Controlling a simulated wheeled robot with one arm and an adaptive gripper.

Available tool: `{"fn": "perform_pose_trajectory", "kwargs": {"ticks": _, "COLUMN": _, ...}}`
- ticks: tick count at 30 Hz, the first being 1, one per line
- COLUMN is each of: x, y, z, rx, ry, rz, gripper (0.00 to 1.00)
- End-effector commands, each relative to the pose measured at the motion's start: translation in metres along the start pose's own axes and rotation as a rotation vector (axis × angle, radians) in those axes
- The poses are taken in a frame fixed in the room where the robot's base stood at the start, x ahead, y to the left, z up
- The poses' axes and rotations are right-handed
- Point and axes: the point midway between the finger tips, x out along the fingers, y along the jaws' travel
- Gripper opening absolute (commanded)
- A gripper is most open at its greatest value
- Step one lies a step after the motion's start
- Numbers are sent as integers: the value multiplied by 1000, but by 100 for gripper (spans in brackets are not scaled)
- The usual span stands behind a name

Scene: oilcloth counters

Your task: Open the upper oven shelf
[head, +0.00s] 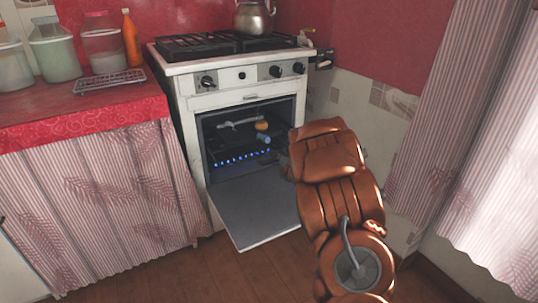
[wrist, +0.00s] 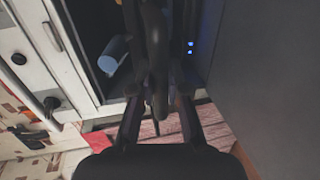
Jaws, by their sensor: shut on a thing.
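The oven (head: 245,100) stands with its door (head: 255,210) folded down. The dark upper oven shelf (head: 222,142) is inside the cavity. A grey long item, a round orange-brown item (head: 262,126) and a blue cylinder (head: 263,138) show in there, at about shelf height. In the head view my copper arm reaches to the cavity's right side, and it hides my fingers. In the wrist view my gripper (wrist: 160,98) has its two fingers closed about a dark piece, apparently the shelf's front part. The blue cylinder (wrist: 114,56) is close by, left of the fingers. How far out the shelf sits is unclear.
Small blue flames (head: 240,158) burn low in the oven. A kettle (head: 254,18) stands on the hob above. A red counter (head: 80,118) with jars and an orange bottle is at left. A pale striped curtain (head: 440,110) hangs at right. The floor before the door is clear.

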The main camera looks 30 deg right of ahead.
Motion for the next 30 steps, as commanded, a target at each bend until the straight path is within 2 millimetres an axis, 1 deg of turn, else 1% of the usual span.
{"fn": "perform_pose_trajectory", "kwargs": {"ticks": 1, "x": -8, "y": -3, "z": 4, "rx": 3, "ry": -10, "rz": -4, "gripper": 0}}
{"fn": "perform_pose_trajectory", "kwargs": {"ticks": 3, "x": -15, "y": -3, "z": 3, "rx": 1, "ry": -7, "rz": -1, "gripper": 0}}
{"fn": "perform_pose_trajectory", "kwargs": {"ticks": 9, "x": -28, "y": -7, "z": 2, "rx": 2, "ry": -5, "rz": -2, "gripper": 0}}
{"fn": "perform_pose_trajectory", "kwargs": {"ticks": 14, "x": -31, "y": -8, "z": 2, "rx": 3, "ry": -5, "rz": -3, "gripper": 0}}
{"fn": "perform_pose_trajectory", "kwargs": {"ticks": 23, "x": -30, "y": -8, "z": 2, "rx": 2, "ry": -4, "rz": -3, "gripper": 0}}
{"fn": "perform_pose_trajectory", "kwargs": {"ticks": 24, "x": -30, "y": -8, "z": 2, "rx": 2, "ry": -4, "rz": -3, "gripper": 19}}
{"fn": "perform_pose_trajectory", "kwargs": {"ticks": 30, "x": -30, "y": -7, "z": 1, "rx": 1, "ry": -3, "rz": -1, "gripper": 40}}
